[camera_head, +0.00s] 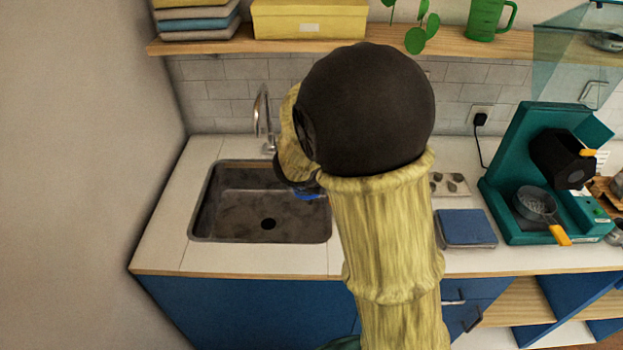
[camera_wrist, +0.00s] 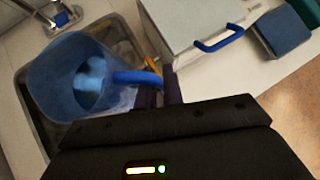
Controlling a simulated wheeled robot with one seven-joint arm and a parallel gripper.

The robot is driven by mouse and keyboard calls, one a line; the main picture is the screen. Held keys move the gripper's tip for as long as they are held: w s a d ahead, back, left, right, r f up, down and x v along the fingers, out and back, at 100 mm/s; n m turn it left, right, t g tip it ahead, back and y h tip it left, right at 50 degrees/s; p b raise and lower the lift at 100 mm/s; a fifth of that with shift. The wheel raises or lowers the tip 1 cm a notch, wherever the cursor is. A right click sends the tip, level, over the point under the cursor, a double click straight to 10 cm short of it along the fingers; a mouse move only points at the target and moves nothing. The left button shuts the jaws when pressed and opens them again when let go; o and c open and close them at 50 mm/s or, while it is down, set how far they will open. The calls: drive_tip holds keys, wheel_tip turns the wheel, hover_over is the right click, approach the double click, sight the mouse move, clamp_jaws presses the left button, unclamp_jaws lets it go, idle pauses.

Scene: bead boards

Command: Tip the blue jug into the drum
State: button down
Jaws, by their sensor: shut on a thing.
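A translucent blue jug (camera_wrist: 62,75) is over the sink in the wrist view, its open mouth facing the camera. A lighter patch shows inside; I cannot tell whether it is liquid. My gripper (camera_wrist: 158,92) is shut on the jug's handle (camera_wrist: 135,77). In the head view my arm hides the gripper and most of the jug; only a bit of blue (camera_head: 308,195) shows at the sink's right side. A black drum-like vessel (camera_head: 563,158) with a yellow handle is on the teal machine (camera_head: 510,165) at the right; I cannot tell for sure that it is the drum.
The sink (camera_head: 215,222) with its tap (camera_head: 262,115) is at the left. A pale box (camera_wrist: 185,30) with a blue handle stands right of the jug in the wrist view. A shelf (camera_head: 220,45) runs above.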

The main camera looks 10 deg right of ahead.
drive_tip(key=s+d+r+m+g+h+p, duration=0.1)
drive_tip(key=s+d+r+p, duration=0.4)
drive_tip(key=d+r+p, duration=0.5)
drive_tip(key=s+d+r+m+g+h+p, duration=0.1)
drive_tip(key=s+d+r+m+g+p, duration=0.1)
drive_tip(key=s+d+r+p, duration=0.4)
drive_tip(key=d+r+p, duration=0.4)
drive_tip(key=d+r, duration=0.1)
drive_tip(key=r, duration=0.2)
drive_tip(key=shift+d+r+h, duration=0.25)
drive_tip(key=shift+d+h, duration=0.05)
drive_tip(key=shift+d, duration=0.1)
drive_tip(key=shift+g, duration=0.3)
